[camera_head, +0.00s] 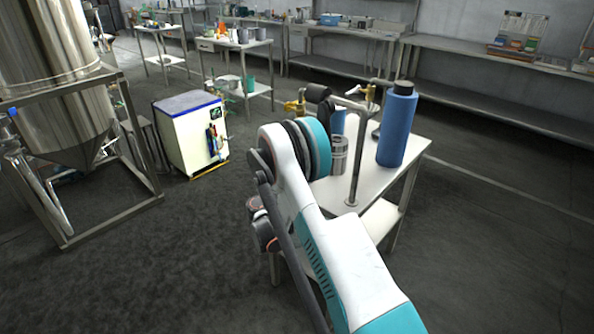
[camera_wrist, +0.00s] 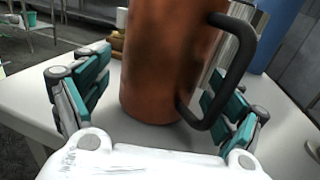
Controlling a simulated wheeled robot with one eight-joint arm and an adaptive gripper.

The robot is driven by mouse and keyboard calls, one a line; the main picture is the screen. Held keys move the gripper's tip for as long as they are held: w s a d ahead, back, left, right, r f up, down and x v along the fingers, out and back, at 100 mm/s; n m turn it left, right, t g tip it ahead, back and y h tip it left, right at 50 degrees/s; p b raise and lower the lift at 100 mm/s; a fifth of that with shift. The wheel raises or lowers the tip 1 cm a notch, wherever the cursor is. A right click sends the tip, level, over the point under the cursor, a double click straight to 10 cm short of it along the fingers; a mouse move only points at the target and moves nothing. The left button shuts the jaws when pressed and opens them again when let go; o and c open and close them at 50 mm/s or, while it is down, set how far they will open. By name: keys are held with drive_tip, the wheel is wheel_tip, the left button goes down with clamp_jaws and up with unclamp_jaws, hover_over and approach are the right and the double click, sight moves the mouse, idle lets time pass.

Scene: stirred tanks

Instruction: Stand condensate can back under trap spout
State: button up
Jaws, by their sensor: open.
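A copper-brown can with a black handle (camera_wrist: 165,60), likely the condensate can, stands upright on a white-topped table in the wrist view. My gripper (camera_wrist: 158,68) is open, with one teal-padded finger on each side of the can. The right finger is close to the handle, and I cannot tell if it touches. In the head view my arm hides the can and most of the gripper. A metal post with a pipe (camera_head: 354,165) and brass fittings (camera_head: 366,93) rises from the table (camera_head: 376,212). Which part is the trap spout is unclear.
A blue bottle with a black cap (camera_head: 397,128) stands on the table at the right, and a steel canister (camera_head: 338,157) stands left of the post. A white cabinet (camera_head: 185,138) and a steel tank (camera_head: 55,85) are at the left. Floor between is clear.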

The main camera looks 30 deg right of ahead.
drive_tip(key=shift+r, duration=0.2)
drive_tip(key=p+v, duration=0.3)
drive_tip(key=v, duration=0.9)
drive_tip(key=s+a+r+m+g+y, duration=0.1)
drive_tip(key=s+r+m+y, duration=0.2)
drive_tip(key=s+r+m, duration=0.45)
drive_tip(key=s+a+r+m+g+y, duration=0.15)
drive_tip(key=r+m+y, duration=0.25)
drive_tip(key=r, duration=0.6)
drive_tip(key=s+a+r+m+y, duration=0.1)
drive_tip(key=s+a+m+y, duration=0.1)
drive_tip(key=s, duration=0.7)
drive_tip(key=s+a+r+m+y, duration=0.1)
drive_tip(key=s+a+m+y, duration=0.2)
drive_tip(key=s+a+m, duration=0.2)
drive_tip(key=s+a+r+m+y, duration=0.2)
drive_tip(key=s+m, duration=0.4)
drive_tip(key=s, duration=0.7)
drive_tip(key=shift+s+a+y, duration=0.25)
drive_tip(key=shift+a+y, duration=0.25)
drive_tip(key=shift+a, duration=0.5)
drive_tip(key=shift+g, duration=0.25)
